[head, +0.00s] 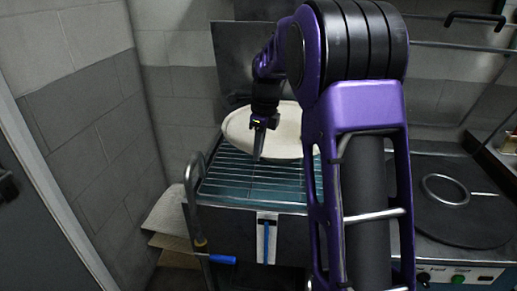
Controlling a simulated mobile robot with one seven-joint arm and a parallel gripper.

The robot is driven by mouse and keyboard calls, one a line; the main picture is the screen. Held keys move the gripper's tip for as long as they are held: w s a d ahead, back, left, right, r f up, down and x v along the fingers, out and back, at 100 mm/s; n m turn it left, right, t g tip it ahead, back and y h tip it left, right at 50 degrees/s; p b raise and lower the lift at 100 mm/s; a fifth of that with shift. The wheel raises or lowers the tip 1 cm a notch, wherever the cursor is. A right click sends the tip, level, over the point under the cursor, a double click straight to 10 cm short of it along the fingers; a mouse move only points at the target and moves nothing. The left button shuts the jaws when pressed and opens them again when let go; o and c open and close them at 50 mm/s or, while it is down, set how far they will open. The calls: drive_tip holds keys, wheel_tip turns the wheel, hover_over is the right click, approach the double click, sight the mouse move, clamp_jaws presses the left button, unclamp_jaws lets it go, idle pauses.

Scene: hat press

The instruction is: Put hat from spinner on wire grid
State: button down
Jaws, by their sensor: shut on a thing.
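The hat (283,128) is a pale cream, flat round disc in the head view. It is above the back part of the wire grid (252,178), slightly tilted. My gripper (259,150) is at the hat's left front edge and is shut on it. My purple arm hides the hat's right side. The wire grid has thin metal bars over a blue-green inside. I cannot tell whether the hat touches the bars. The spinner (462,215) is a dark round plate at the right, with a metal ring tool (445,189) with a handle on it.
A bent metal handle (194,205) and a blue-handled lever (222,259) stand at the grid box's left front. Flat cream sheets (166,215) lie low at the left. A grey block wall (85,125) is close on the left. A control panel (458,279) is below the spinner.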

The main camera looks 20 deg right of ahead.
drive_tip(key=c, duration=0.8)
unclamp_jaws()
drive_tip(key=shift+c, duration=0.2)
